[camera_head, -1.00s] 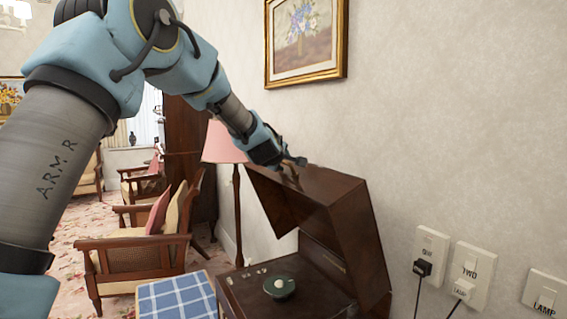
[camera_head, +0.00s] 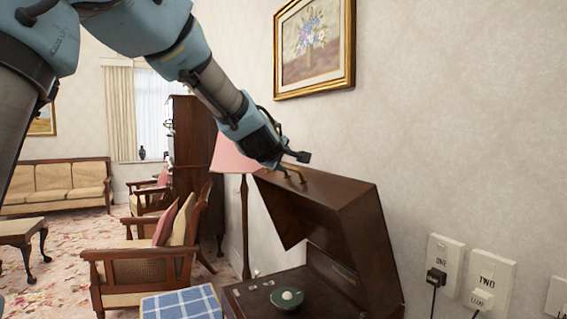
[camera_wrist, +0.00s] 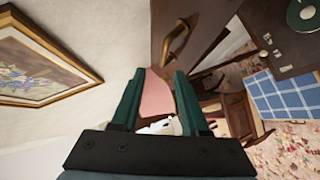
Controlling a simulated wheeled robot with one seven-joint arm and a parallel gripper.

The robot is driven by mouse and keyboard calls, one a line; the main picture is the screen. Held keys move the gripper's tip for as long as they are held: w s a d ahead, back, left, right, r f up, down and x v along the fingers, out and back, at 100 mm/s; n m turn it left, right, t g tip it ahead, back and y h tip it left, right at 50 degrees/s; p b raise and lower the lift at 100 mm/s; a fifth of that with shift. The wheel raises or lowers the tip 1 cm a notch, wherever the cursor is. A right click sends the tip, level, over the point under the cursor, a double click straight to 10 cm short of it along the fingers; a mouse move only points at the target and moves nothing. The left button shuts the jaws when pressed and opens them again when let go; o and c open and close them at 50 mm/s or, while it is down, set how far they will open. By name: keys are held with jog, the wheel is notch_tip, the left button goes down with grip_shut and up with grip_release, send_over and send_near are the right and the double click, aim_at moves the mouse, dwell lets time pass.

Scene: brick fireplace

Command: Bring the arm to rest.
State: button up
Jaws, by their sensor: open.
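My arm reaches from the upper left in the head view. My gripper (camera_head: 298,163) is over the top edge of the raised lid (camera_head: 345,215) of a brown record player (camera_head: 245,300). In the wrist view its two green fingers (camera_wrist: 160,72) stand apart, with nothing held between them. The lid's brass handle (camera_wrist: 176,38) is just beyond the fingertips there. It also shows just under the gripper in the head view (camera_head: 297,177). I cannot tell whether they touch. A dark green disc with a pale centre (camera_head: 287,297) lies on the player's deck.
The wall with a framed flower picture (camera_head: 314,45) is close on the right. Switches and plugs (camera_head: 437,277) are on it. A pink lamp (camera_head: 232,157), a wooden armchair (camera_head: 140,265) and a blue checked cloth (camera_head: 180,305) are left of the player. Floor is open farther left.

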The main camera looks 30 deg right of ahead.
jog(key=w+a+f+m+g+y, duration=0.1)
jog(key=a+f+y, duration=0.1)
jog(key=a+f, duration=0.5)
jog(key=w+a+f+m+g+y, duration=0.15)
jog(key=a+f, duration=0.25)
jog(key=a, duration=0.7)
jog(key=w+a+f+m+y, duration=0.1)
jog(key=a+f+y, duration=0.3)
jog(key=a, duration=0.6)
jog(key=s+a+f+g+y, duration=0.1)
jog(key=s+a+f, duration=0.2)
jog(key=a, duration=0.4)
jog(key=s+a+f+m+g+y, duration=0.1)
jog(key=s+a+f+g, duration=0.1)
jog(key=s+a+f, duration=0.2)
jog(key=s+a+f+m+g+y, duration=0.1)
jog(key=s+a+f+g, duration=0.1)
jog(key=s+a+f, duration=0.2)
jog(key=s+a, duration=0.3)
jog(key=a, duration=0.5)
jog(key=shift+s+a, duration=0.15)
jog(key=shift+o, duration=0.2)
jog(key=shift+f, duration=0.1)
